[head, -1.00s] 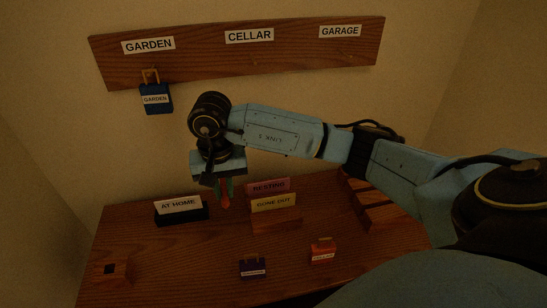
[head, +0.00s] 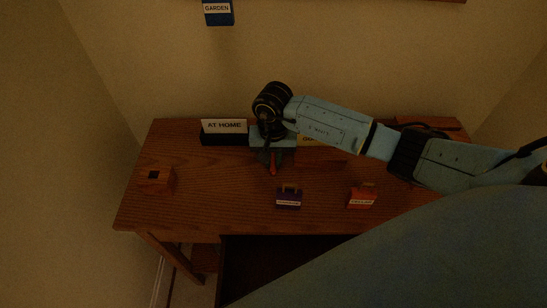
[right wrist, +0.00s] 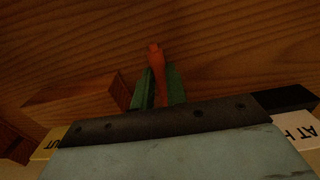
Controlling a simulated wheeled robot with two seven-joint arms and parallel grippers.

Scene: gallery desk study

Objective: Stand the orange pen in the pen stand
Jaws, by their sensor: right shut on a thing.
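The orange pen (head: 273,169) is held in my right gripper (head: 272,160), pointing down above the desk. In the right wrist view the pen (right wrist: 157,65) sticks out between the green fingers of the gripper (right wrist: 158,85), which are shut on it. The pen stand looks to be the small wooden block with a dark square hole (head: 157,184) at the desk's left end. It is empty and well to the left of the gripper. Whether the pen tip touches the desk I cannot tell. My left gripper is not in view.
An "AT HOME" sign (head: 224,127) stands at the back, left of the gripper. A yellow sign (right wrist: 48,143) is partly hidden behind the arm. A purple tag (head: 288,200) and an orange-red tag (head: 361,199) are near the front edge. Desk between gripper and stand is clear.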

